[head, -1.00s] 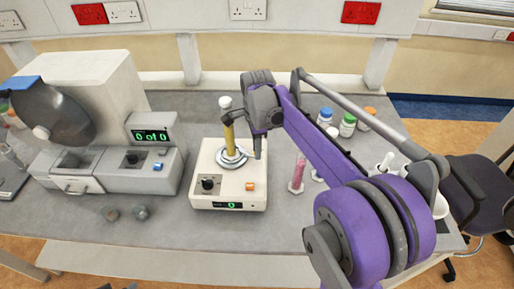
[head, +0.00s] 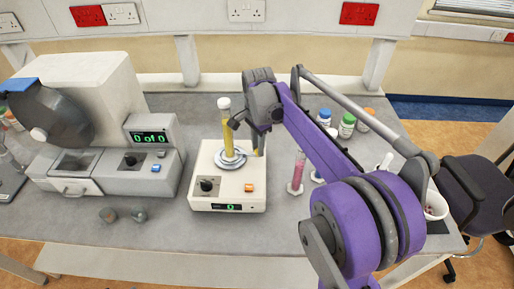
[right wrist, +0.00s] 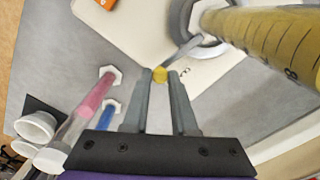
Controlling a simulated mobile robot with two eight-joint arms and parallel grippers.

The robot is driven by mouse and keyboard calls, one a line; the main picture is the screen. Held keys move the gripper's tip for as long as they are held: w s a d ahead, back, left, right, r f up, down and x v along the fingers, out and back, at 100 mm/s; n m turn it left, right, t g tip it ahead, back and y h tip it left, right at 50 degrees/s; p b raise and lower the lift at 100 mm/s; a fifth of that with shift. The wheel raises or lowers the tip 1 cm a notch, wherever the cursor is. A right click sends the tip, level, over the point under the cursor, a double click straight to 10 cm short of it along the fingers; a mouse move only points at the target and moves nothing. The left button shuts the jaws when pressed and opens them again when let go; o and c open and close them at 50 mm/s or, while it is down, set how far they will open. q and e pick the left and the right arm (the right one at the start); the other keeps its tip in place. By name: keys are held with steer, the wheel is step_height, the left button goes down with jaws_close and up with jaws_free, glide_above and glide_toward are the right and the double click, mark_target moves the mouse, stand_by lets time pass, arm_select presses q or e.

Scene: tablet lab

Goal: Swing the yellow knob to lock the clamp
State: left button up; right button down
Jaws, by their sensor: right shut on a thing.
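A white bench device (head: 200,160) stands on the grey bench, with a metal ring clamp (head: 222,162) on its top. A tall tube with yellow contents and a white cap (head: 224,125) stands upright in the clamp. My right gripper (head: 248,140) reaches down just right of the tube. In the right wrist view my fingertips (right wrist: 160,76) are shut on the small yellow knob (right wrist: 160,74), at the end of a thin lever beside the clamp ring (right wrist: 205,48). My left gripper is not in view.
A grey machine with a display (head: 152,172) stands left of the device. A pink cylinder (head: 297,172) stands close to its right. Several capped bottles (head: 347,124) are behind my right arm. Two small grey pieces (head: 139,214) lie near the front edge.

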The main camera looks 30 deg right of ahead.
steer(key=shift+w+d+n, duration=0.2)
steer(key=shift+w+n, duration=0.1)
steer(key=shift+n, duration=0.7)
steer(key=c, duration=0.7)
jaws_free()
steer(key=shift+r, duration=0.1)
step_height(320, 180, up, 11)
steer(key=shift+f+p, duration=0.15)
steer(key=shift+p, duration=0.15)
